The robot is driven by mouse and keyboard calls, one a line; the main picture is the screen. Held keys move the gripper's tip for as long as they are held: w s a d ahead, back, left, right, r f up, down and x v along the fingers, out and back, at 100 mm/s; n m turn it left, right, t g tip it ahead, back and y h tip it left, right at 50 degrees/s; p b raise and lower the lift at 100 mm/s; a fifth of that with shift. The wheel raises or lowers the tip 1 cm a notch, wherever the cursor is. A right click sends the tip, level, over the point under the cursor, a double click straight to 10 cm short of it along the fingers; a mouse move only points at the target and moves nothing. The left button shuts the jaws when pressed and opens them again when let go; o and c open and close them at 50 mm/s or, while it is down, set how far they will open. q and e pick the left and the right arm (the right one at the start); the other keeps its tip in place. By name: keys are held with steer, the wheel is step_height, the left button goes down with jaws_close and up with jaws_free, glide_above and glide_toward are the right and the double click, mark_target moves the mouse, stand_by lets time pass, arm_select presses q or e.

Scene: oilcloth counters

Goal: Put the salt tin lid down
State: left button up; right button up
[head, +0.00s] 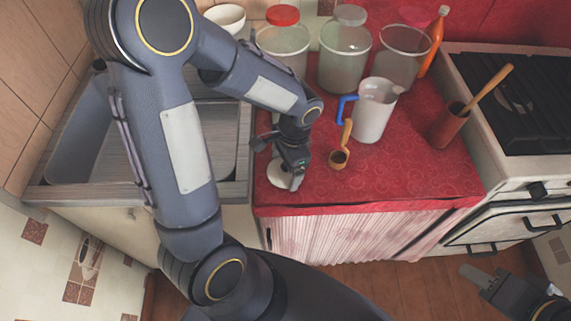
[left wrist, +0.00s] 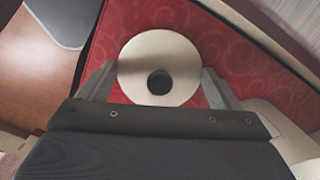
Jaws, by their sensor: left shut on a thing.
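The salt tin lid (head: 280,172) is a pale cream disc at the front left corner of the red counter.
A wooden scoop (head: 339,158) and a white jug (head: 375,112) with a blue handle stand right of my left gripper. Glass jars (head: 344,70) stand behind. A brown pot (head: 449,126) is near the stove (head: 520,100). A sink (head: 90,150) lies left. Red cloth (head: 400,175) is clear at front right.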

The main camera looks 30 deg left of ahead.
arm_select(q)
steer(key=shift+f, duration=0.2)
steer(key=o, duration=0.8)
steer(key=shift+r, duration=0.35)
step_height(320, 180, up, 10)
steer(key=w+d+p, duration=0.1)
steer(key=p, duration=0.1)
steer(key=s+r+n+t+h, duration=0.2)
steer(key=s+r+n+t, duration=0.1)
steer(key=s, duration=0.3)
steer(key=s+r+n+t+h, duration=0.2)
steer(key=s+r+n+t, duration=0.1)
steer(key=s+n, duration=0.3)
steer(key=shift+s+t+h, duration=0.4)
steer(key=shift+t, duration=0.1)
